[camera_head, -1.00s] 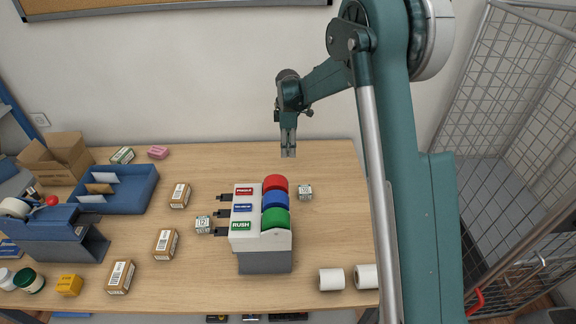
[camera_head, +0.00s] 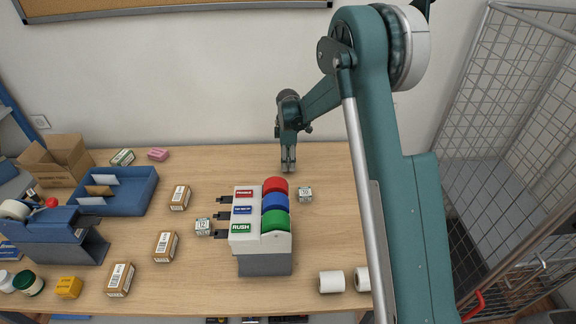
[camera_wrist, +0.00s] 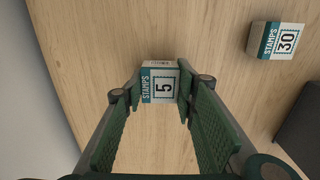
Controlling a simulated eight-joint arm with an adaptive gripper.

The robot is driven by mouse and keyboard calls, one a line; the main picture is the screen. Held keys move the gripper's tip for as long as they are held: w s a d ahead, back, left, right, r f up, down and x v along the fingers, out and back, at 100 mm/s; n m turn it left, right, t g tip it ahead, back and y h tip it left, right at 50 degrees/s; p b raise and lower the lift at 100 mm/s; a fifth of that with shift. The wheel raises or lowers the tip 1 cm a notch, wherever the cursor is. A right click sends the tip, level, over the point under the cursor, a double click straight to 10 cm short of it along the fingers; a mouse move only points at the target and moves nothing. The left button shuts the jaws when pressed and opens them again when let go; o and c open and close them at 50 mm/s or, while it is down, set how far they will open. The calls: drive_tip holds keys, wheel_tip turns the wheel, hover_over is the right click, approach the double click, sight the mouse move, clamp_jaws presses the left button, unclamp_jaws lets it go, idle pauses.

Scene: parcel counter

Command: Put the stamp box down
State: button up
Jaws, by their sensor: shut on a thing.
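My gripper (camera_head: 288,170) is at the back of the counter, behind the label dispenser, pointing down. In the wrist view its fingers (camera_wrist: 161,88) are shut on a small white and teal stamp box (camera_wrist: 160,86) marked 5. The box sits between the fingertips, low over the wood top. I cannot tell whether it touches the wood. In the head view the fingers mostly hide it. A second stamp box, marked 30 (camera_wrist: 276,40), stands apart to the right and shows in the head view too (camera_head: 305,194). Another stamp box (camera_head: 203,227) stands left of the dispenser.
The label dispenser (camera_head: 262,262) with red, blue and green rolls stands in front of my gripper. Several brown cartons (camera_head: 166,246) and a blue tray (camera_head: 135,196) are to the left. White rolls (camera_head: 331,281) lie at front right.

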drive_tip(key=shift+f, duration=0.95)
drive_tip(key=shift+f, duration=0.2)
drive_tip(key=o, duration=0.9)
drive_tip(key=shift+r, duration=0.15)
wheel_tip(320, 180, up, 12)
drive_tip(key=shift+r, duration=0.1)
idle(0.3)
